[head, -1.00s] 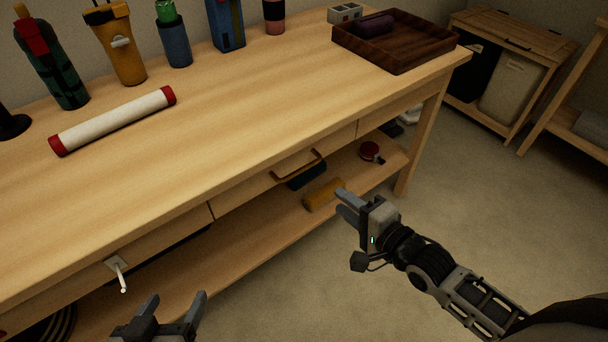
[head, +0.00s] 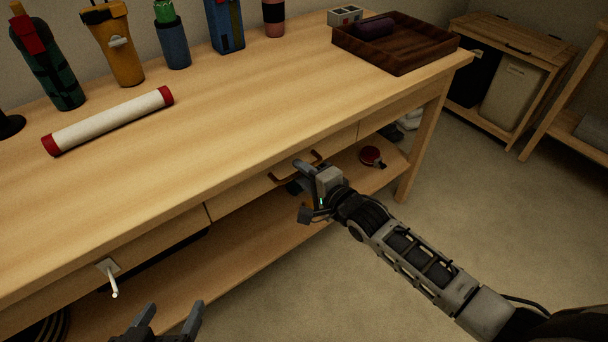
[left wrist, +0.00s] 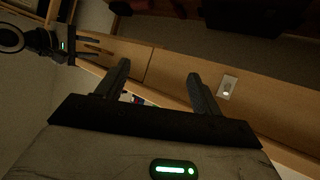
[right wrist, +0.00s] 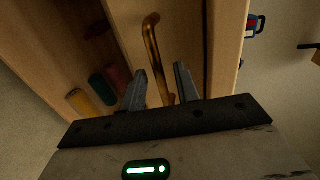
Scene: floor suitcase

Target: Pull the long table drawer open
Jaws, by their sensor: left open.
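The long drawer (head: 240,200) is in the middle of the table's front, and its face looks flush with the front. Its bronze bar handle (head: 316,156) is partly hidden by my right gripper (head: 300,172) in the head view. In the right wrist view, the handle (right wrist: 152,40) runs between the two fingers of my right gripper (right wrist: 160,75). These fingers stand apart, with narrow gaps beside the bar. My left gripper (head: 173,314) is open and empty, low in front of the table's left part. It also shows open in the left wrist view (left wrist: 158,72).
A neighbouring drawer at left has a white pull (head: 112,278). The lower shelf (head: 250,252) holds several items, including a red round one (head: 371,156). On the tabletop are a white tube (head: 105,121), several bottles and a wooden tray (head: 420,58). Floor at right is clear.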

